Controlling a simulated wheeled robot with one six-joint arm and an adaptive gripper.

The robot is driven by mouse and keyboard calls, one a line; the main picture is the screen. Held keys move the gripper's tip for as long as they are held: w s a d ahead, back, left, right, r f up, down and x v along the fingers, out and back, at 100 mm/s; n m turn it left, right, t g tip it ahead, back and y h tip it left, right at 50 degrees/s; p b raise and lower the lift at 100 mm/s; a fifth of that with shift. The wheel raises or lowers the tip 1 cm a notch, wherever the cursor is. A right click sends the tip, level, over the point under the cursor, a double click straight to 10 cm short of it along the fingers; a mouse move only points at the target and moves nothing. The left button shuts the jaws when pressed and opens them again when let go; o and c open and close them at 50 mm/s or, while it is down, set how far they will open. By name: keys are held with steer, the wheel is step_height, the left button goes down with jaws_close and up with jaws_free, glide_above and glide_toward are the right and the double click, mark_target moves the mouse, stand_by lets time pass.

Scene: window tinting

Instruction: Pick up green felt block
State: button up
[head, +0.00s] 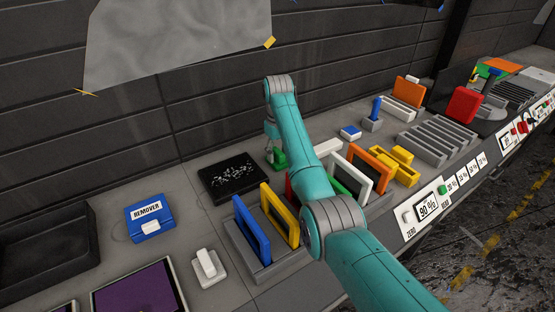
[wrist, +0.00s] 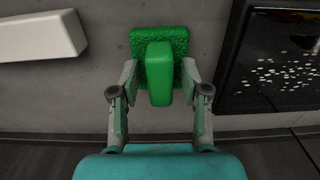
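The green felt block (wrist: 178,42) has a square textured base and a raised smooth green grip (wrist: 159,75). In the wrist view it is at the top middle. My gripper (wrist: 161,80) is open, with one finger on each side of the grip and a small gap showing on both sides. In the head view the green felt block (head: 279,159) stands on the bench near the wall, partly hidden by my arm. My gripper (head: 271,142) is above it, pointing down, and is small and partly hidden there.
A black tray with white flecks (head: 216,184) lies to the left; it also shows in the wrist view (wrist: 236,96). A white bar (head: 321,149) lies to the right, also in the wrist view (wrist: 40,36). A rack with a blue frame (head: 250,228) and other coloured frames stands in front.

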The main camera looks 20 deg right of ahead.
mark_target(277, 150)
jaws_close()
step_height(277, 150, up, 8)
steer(key=shift+w+r, duration=0.1)
steer(key=shift+r, duration=0.95)
steer(key=c, duration=0.6)
jaws_free()
jaws_close()
